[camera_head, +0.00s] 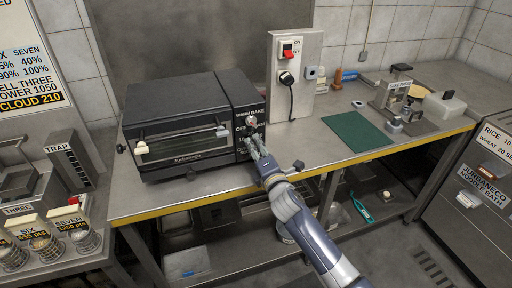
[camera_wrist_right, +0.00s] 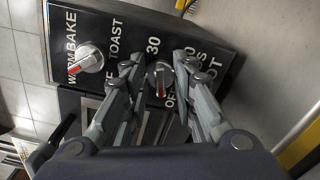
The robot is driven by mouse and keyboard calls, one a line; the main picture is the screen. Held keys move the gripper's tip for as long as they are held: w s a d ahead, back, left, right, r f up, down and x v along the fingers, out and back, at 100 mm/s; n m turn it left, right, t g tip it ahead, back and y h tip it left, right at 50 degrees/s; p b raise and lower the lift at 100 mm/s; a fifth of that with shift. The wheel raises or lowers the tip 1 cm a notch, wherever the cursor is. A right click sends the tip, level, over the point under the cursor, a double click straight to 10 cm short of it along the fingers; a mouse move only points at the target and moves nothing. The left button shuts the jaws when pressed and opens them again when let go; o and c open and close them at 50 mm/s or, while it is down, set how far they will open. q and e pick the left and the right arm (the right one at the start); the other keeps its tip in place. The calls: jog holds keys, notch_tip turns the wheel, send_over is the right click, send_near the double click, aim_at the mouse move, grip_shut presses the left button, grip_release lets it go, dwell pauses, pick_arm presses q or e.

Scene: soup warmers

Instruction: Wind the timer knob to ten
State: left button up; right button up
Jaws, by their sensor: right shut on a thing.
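The black toaster oven (camera_head: 190,125) stands on the steel counter, with its control panel at its right end. In the right wrist view the timer knob (camera_wrist_right: 158,78) is round and pale with a red pointer mark. Its red mark lies on the lower side in that view, near the partly hidden letters "OF". My right gripper (camera_head: 251,143) is at the lower part of the panel. In the right wrist view its fingers (camera_wrist_right: 158,64) are on both sides of the timer knob, shut on it. The fingers hide part of the dial's lettering. My left gripper is not in view.
A mode knob (camera_wrist_right: 88,58) with a red mark sits beside the timer on the panel. A steel post with a red switch (camera_head: 288,48) and a black plug stands behind the oven's right side. A green mat (camera_head: 358,132) lies on the counter to the right.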

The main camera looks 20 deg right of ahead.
jog(key=m, duration=0.5)
jog(key=shift+f+p, duration=0.15)
jog(key=shift+p, duration=0.15)
jog(key=m+p, duration=0.1)
jog(key=m, duration=0.4)
jog(key=shift+f, duration=0.15)
jog(key=shift+m, duration=0.3)
jog(key=o, duration=0.7)
jog(key=shift+s, duration=0.1)
jog(key=s, duration=1.2)
jog(key=shift+d, duration=0.2)
jog(key=shift+w, duration=0.1)
